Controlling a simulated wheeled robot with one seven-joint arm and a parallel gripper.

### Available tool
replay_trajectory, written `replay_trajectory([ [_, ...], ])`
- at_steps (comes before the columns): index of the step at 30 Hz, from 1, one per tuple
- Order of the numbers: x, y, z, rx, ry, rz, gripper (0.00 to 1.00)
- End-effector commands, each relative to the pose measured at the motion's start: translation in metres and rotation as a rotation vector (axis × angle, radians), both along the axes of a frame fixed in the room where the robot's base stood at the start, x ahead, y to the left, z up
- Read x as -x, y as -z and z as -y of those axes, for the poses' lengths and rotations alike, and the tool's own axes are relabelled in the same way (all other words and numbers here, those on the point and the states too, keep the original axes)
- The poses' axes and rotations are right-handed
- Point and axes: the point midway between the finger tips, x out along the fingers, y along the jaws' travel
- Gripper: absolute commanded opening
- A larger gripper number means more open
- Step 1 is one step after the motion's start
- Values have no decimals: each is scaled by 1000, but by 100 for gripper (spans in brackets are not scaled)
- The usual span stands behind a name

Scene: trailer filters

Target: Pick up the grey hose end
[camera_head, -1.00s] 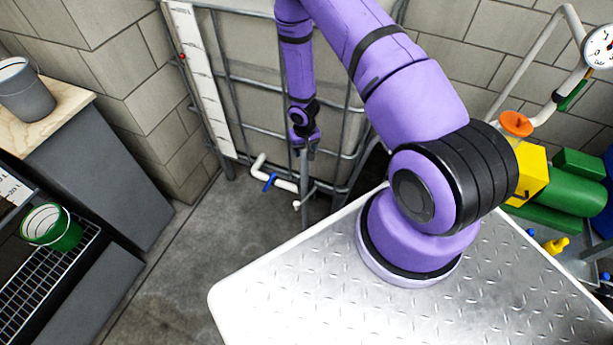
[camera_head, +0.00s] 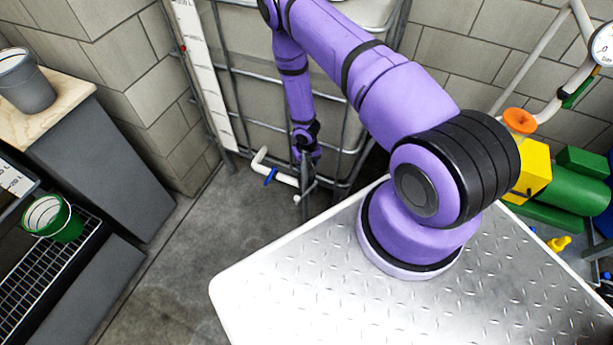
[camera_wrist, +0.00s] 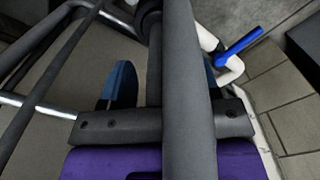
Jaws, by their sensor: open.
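The grey hose (camera_wrist: 188,100) runs top to bottom through the middle of the wrist view, passing in front of my gripper's dark body. My gripper (camera_wrist: 165,82) is open, with one blue fingertip on each side of the hose in the picture. The right fingertip is mostly hidden behind the hose. How deep the hose sits between the fingers I cannot tell. In the head view my gripper (camera_head: 306,155) points down at the tank's front, and a thin grey length of hose (camera_head: 304,182) shows just below it. The hose end itself is not clear.
A caged tank (camera_head: 258,80) stands close behind my gripper. A white outlet pipe with a blue valve handle (camera_head: 270,176) is just left of the hose; the handle also shows in the wrist view (camera_wrist: 238,47). My metal deck lies in front. Floor at left is clear.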

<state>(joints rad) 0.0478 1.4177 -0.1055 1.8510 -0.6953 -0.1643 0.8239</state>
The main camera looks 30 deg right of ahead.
Motion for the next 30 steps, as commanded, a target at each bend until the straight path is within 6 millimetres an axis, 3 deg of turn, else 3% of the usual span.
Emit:
replay_trajectory([
  [6, 0, 23, 0, 1, 0, -1, 56],
  [14, 0, 26, 0, 1, 1, -1, 56],
  [15, 0, 26, 0, 0, 1, -1, 53],
  [22, 0, 26, 0, 0, 1, -1, 0],
  [30, 0, 25, 0, 0, 1, 0, 0],
])
